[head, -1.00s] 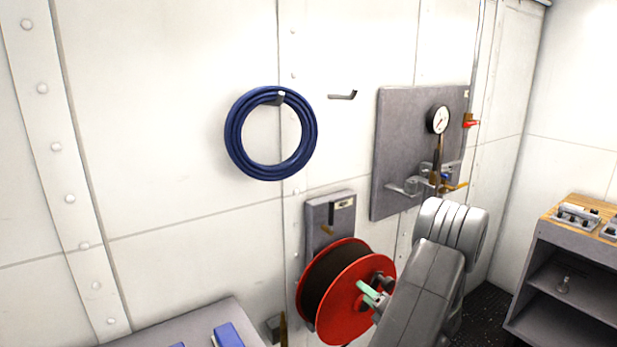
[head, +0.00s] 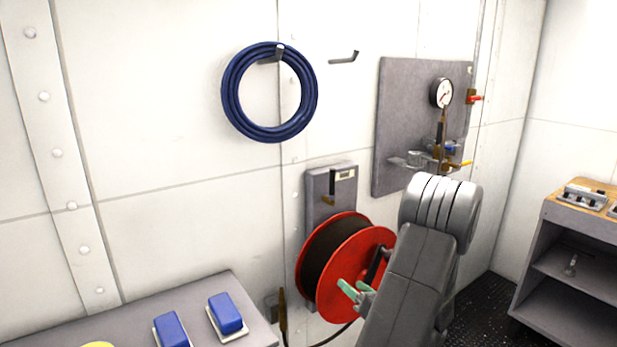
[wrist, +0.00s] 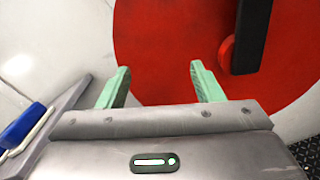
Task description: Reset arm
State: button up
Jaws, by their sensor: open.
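My gripper (wrist: 160,88) is open and empty in the wrist view, its two green fingers spread apart. In the head view my gripper (head: 355,290) shows in front of the red hose reel (head: 335,295), partly hidden by my own arm. The reel's red disc fills much of the wrist view (wrist: 170,50), beyond the fingers, with a dark crank bar and red knob (wrist: 227,60) to the right of them. I cannot tell how far the fingers are from the disc, but nothing is between them.
A coiled blue hose (head: 232,95) hangs on the wall beside an empty hook (head: 343,58). A gauge panel (head: 395,110) is at right. A grey bench (head: 110,325) with blue blocks (head: 226,312) is at lower left. A shelf unit (head: 560,235) stands at far right.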

jog(key=f+n+b, duration=0.1)
jog(key=b, duration=0.1)
jog(key=f+n+b, duration=0.1)
jog(key=n+b, duration=0.1)
jog(key=a+f+n+b, duration=0.1)
jog(key=f+b, duration=0.1)
jog(key=b, duration=0.1)
jog(key=shift+s+a+f+n, duration=0.1)
jog(key=shift+s+n, duration=0.2)
jog(key=shift+s, duration=0.1)
jog(key=shift+a, duration=0.1)
